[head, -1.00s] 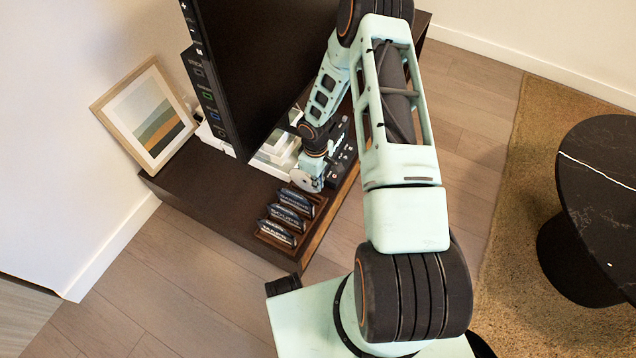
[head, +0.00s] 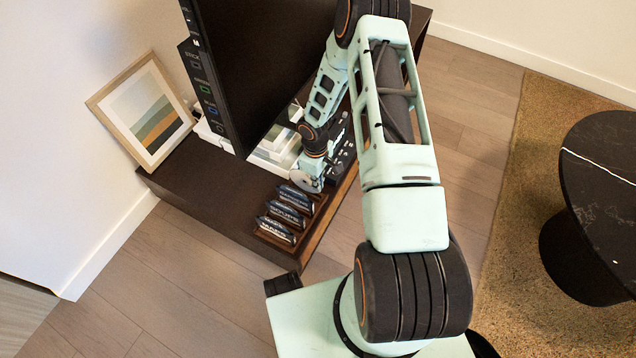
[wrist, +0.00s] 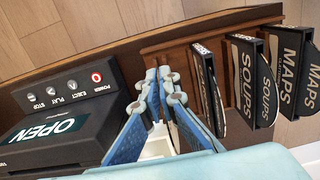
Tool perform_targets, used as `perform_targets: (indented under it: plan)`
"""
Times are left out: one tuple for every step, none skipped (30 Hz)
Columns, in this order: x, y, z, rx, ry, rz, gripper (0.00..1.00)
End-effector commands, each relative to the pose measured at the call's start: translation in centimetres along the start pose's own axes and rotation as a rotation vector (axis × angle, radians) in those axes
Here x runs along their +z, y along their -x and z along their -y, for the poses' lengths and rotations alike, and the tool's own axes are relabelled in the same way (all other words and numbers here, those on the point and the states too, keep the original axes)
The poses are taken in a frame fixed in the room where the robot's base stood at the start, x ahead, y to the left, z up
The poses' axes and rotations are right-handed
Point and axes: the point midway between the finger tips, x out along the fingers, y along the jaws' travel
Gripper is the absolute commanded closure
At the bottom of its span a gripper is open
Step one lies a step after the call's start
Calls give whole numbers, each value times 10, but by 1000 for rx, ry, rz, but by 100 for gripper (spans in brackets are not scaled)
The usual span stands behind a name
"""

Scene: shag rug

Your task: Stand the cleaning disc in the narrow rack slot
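The cleaning disc (head: 302,180) is a thin pale grey round plate at the tip of my gripper in the head view. In the wrist view my gripper (wrist: 166,98) has its blue fingers close together on the disc, which is seen nearly edge-on and mostly hidden. The brown wooden rack (wrist: 190,37) lies just beyond and to the right of the fingertips. It holds several dark upright cases, labelled SOUPS (wrist: 246,82) and MAPS (wrist: 290,72). The disc is beside the left end of the rack there. Whether the disc touches the rack, and the narrow slot itself, cannot be made out.
A black player (wrist: 60,122) marked OPEN, with buttons, stands left of my gripper in the wrist view. A large dark screen (head: 262,70) rises behind the arm on the dark cabinet (head: 190,190). A framed picture (head: 145,112) leans on the wall. A round black table (head: 605,170) stands at right.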

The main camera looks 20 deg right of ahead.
Motion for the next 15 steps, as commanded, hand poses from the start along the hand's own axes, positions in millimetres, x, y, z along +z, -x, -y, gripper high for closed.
perform_targets:
  plan:
    - [0, -2, 0, 0, 0, 0, 100]
    - [0, -3, 0, 0, 0, 0, 100]
    - [0, -4, 0, 0, 0, 0, 100]
    - [0, -5, 0, 0, 0, 0, 100]
    - [0, -6, 0, 0, 0, 0, 100]
    - [0, -7, 0, 0, 0, 0, 100]
    - [0, -8, 0, 0, 0, 0, 100]
    - [0, -8, 0, 0, 0, 0, 100]
    - [0, -9, 0, 0, 0, 0, 100]
    - [-1, -10, 0, 0, 0, 0, 100]
    - [-1, -11, 0, 0, 0, 0, 100]
    - [-1, -12, 0, 0, 0, 0, 100]
    - [-1, -12, 0, 0, 1, 0, 100]
    - [-1, -13, 0, 0, 0, 0, 100]
    - [-1, -14, 0, 0, 1, 0, 100]
